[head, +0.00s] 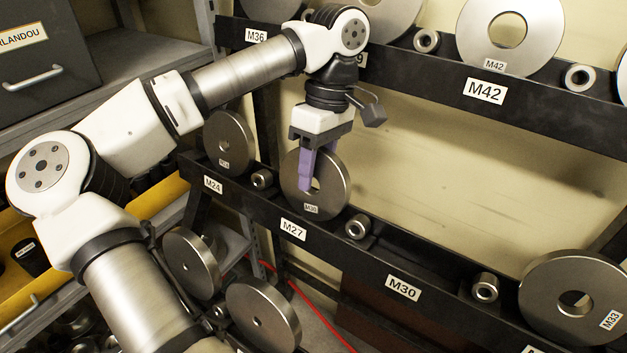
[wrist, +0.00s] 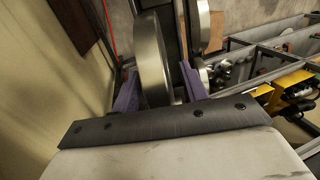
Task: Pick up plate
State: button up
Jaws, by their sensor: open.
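A round grey steel plate (head: 335,192) with a centre hole and a small label that seems to read M30 stands upright in the lower rack, above the M27 tag. My gripper (head: 308,172) points down over it, with purple fingers. In the wrist view the plate (wrist: 151,58) is seen edge-on between the two open fingers, one on each side. A gap shows beside the right finger; contact on the left is hard to tell. The near finger hides part of the plate's face and hole in the head view.
Another plate (head: 229,143) stands at the M24 slot to the left, and a larger M33 plate (head: 575,297) at the lower right. Small collars (head: 357,227) sit between slots. The upper rack rail (head: 420,75) runs behind my wrist. The M30 slot is empty.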

jog(key=shift+s+a+f, duration=0.1)
jog(key=shift+s+f, duration=0.05)
jog(key=shift+f, duration=0.55)
grip_shut()
jog(key=shift+r, duration=0.15)
dwell(0.8)
